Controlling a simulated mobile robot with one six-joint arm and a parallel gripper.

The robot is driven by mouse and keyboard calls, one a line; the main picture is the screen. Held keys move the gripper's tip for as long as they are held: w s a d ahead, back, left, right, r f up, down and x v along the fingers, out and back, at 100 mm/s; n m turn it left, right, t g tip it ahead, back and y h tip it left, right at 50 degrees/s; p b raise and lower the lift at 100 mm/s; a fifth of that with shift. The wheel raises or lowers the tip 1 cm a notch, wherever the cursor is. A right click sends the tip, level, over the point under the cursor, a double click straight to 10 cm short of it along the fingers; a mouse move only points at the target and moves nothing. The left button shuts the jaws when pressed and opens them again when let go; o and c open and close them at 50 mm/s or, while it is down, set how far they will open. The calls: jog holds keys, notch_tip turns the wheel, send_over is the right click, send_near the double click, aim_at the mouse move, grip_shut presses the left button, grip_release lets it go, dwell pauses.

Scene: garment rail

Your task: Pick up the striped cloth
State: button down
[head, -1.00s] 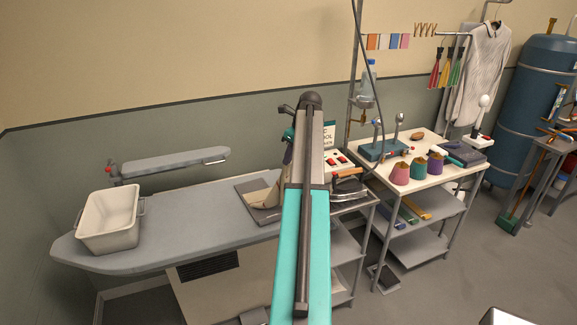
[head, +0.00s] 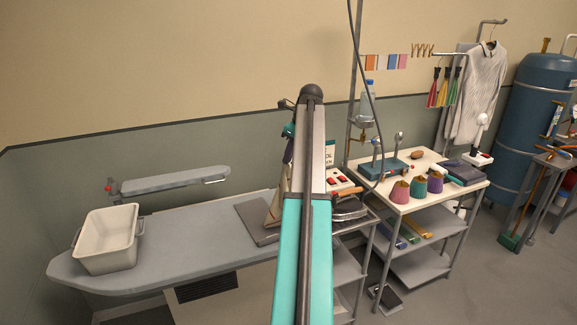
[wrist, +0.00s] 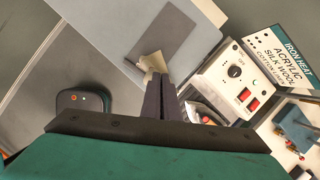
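A pale beige cloth (head: 277,208) hangs in a narrow peak just left of my arm in the head view, over a dark grey mat (head: 247,213) on the ironing board. Its stripes are too small to make out, and my arm hides part of it. In the wrist view the dark fingers of my gripper (wrist: 162,88) are close together, with the pale cloth (wrist: 151,63) bunched at their tips. The lower end of the cloth is over the mat; I cannot tell whether it touches. In the head view my gripper is mostly hidden behind my arm.
The ironing board (head: 180,232) carries a white basin (head: 106,240) at its left end. An iron (head: 350,210) and a switch box (wrist: 240,78) are close on the right. A trolley (head: 425,198) with cones stands farther right. The board's middle is clear.

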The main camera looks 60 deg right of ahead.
jog(key=shift+r, duration=0.1)
notch_tip(320, 180, up, 9)
dwell(0.7)
